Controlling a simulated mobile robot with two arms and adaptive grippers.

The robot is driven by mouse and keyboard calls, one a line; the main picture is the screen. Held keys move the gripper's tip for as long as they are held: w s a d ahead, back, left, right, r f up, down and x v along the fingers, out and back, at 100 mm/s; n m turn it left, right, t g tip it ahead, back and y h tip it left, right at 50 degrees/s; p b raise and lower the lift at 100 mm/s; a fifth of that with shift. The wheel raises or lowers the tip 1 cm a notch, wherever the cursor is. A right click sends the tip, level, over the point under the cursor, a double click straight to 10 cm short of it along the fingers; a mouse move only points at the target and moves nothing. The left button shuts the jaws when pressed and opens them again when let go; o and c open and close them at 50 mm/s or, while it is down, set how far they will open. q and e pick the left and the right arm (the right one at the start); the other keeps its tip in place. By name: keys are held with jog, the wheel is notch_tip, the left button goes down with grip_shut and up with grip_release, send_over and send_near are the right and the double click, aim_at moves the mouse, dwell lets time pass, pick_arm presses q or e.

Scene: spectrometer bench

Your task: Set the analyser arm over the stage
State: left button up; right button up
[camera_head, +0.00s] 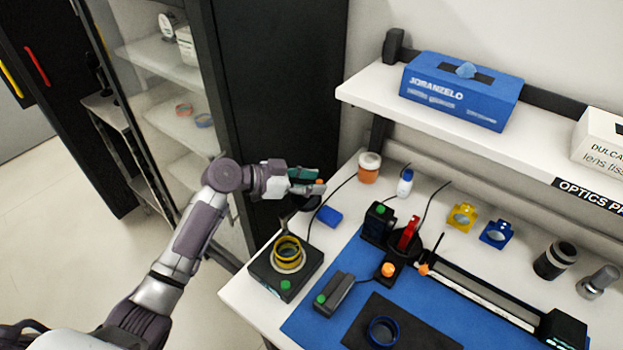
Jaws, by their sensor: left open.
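My left gripper (308,183) is open, reaching in from the left at the bench's back left corner, above the surface. Close by it are a dark green part and a small orange part; I cannot tell whether they touch the fingers. A dark stand shows just below. A black round mount (398,253) with an upright red piece (407,234) stands on the blue mat, with an orange knob (388,270) on a black arm in front. Which piece is the analyser arm or the stage I cannot tell for sure. My right gripper is out of view.
A black box with yellow rings (287,247) sits at the bench's left edge. A grey block with a green button (335,293), a black rail (480,292) and a blue ring (383,332) are on the mat (312,320). A shelf (380,82) overhangs the back.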

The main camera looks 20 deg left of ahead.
pick_arm(q)
jog(key=c, duration=0.7)
grip_shut()
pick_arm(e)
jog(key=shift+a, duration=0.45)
pick_arm(q)
jog(key=m+g+b, duration=0.1)
jog(key=b, duration=0.1)
jog(key=d+m+h+b, duration=0.1)
jog(key=b, duration=0.2)
jog(key=shift+s+d+f+g, duration=0.2)
jog(key=shift+s+f+g, duration=0.1)
jog(key=shift+s+g, duration=0.1)
jog(key=shift+s+d+r+m+g+h+b, duration=0.2)
jog(key=shift+s+d+m+g+h+b, duration=0.15)
jog(key=shift+m+g+b, duration=0.35)
jog(key=shift+r, duration=0.15)
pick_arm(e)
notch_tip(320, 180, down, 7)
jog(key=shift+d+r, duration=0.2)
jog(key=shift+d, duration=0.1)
pick_arm(q)
jog(key=o, duration=0.7)
grip_release()
